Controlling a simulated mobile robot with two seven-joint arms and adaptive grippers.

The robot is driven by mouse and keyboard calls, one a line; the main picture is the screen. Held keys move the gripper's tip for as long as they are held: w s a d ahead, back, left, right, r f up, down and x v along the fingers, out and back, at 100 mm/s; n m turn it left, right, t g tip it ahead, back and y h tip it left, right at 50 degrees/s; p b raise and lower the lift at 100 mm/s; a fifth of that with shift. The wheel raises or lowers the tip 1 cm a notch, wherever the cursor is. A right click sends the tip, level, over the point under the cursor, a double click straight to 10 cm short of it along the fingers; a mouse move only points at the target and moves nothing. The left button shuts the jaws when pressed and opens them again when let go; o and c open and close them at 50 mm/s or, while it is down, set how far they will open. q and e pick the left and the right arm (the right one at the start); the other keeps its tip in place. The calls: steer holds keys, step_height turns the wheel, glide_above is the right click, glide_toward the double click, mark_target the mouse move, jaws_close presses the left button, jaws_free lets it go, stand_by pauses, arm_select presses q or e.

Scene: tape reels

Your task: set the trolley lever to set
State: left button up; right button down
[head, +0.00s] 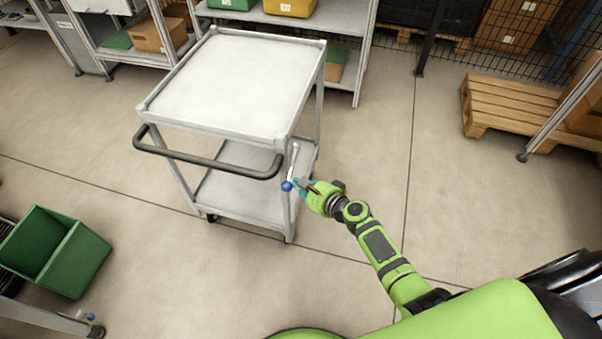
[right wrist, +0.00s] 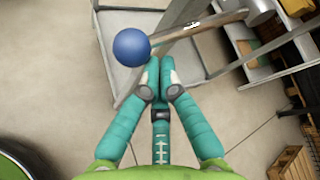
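The grey trolley (head: 228,85) stands left of centre in the head view, with a dark push handle (head: 210,160) on its near side. A lever with a pale shaft (head: 294,162) hangs by its near right post, its blue ball knob (head: 287,186) at the lower end. In the right wrist view the knob (right wrist: 131,47) is just beyond and left of the fingertips, and the shaft (right wrist: 205,29) runs up and right to a grey pivot. My right gripper (head: 299,184) has its teal fingertips (right wrist: 160,66) together with nothing visible between them. I cannot tell whether they touch the lever. My left gripper is out of view.
A green bin (head: 75,262) stands at lower left. Shelving with boxes (head: 330,15) is behind the trolley. A wooden pallet (head: 510,105) lies at right by a mesh fence. The floor right of the trolley is clear.

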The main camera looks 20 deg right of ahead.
arm_select(q)
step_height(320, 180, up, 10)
steer(key=p, duration=0.8)
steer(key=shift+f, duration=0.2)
arm_select(e)
steer(key=shift+s+a+r+m+g+y, duration=0.2)
steer(key=shift+r+m+g, duration=0.2)
steer(key=shift+r, duration=0.35)
steer(key=shift+s+a+r+m+g+y, duration=0.15)
steer(key=shift+s+r+m+g, duration=0.2)
steer(key=shift+r, duration=0.45)
steer(key=shift+s+a+r+m+g+y, duration=0.2)
steer(key=shift+r+g, duration=0.25)
steer(key=shift+r, duration=0.3)
steer(key=shift+w, duration=0.1)
